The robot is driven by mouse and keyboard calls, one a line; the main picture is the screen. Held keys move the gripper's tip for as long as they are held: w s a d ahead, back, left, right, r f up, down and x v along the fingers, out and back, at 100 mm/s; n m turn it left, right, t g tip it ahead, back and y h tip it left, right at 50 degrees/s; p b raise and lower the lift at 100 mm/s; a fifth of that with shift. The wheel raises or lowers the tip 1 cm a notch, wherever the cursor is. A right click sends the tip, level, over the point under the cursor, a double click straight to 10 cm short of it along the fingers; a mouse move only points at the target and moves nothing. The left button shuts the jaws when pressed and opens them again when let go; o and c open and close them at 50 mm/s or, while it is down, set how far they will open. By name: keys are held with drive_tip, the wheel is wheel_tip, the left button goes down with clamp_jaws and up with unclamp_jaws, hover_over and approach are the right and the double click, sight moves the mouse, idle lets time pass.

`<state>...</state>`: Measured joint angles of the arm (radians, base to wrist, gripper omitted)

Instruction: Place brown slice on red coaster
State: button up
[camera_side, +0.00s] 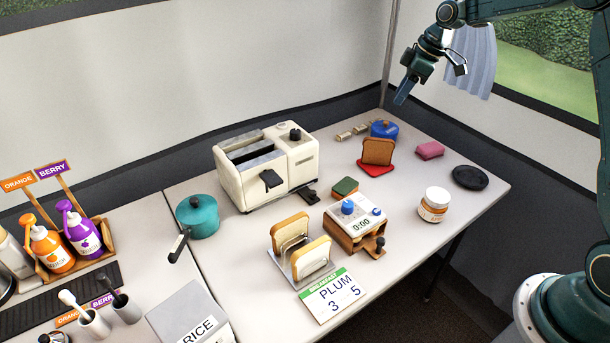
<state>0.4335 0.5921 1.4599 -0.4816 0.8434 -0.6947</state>
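The brown slice (378,150) stands near the back right of the table, on the red coaster (376,170). Its lower edge meets the coaster, and the coaster's front part shows bare. My gripper (431,86) is in the air above and to the right of the slice, apart from it. Its two fingers are spread and nothing shows between them.
A blue pot (383,129), pink sponge (430,150), black disc (469,177) and jar (434,204) surround the coaster. The front right table is clear.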

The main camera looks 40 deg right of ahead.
drive_tip(key=s+a+r+m+h, duration=0.1)
drive_tip(key=s+a+r+m, duration=0.1)
drive_tip(key=s+a+r, duration=0.5)
drive_tip(key=s+a+r+m, duration=0.1)
drive_tip(key=s+a+r, duration=0.35)
drive_tip(key=s, duration=0.35)
drive_tip(key=s+a+m+t, duration=0.1)
drive_tip(key=s+m, duration=0.1)
drive_tip(key=s, duration=0.8)
drive_tip(key=s+a+f+m+t+h, duration=0.1)
drive_tip(key=s+a+m, duration=0.1)
drive_tip(key=s, duration=0.8)
drive_tip(key=shift+s+a+f+m, duration=0.2)
drive_tip(key=shift+s+f+m, duration=0.1)
drive_tip(key=shift+s, duration=0.1)
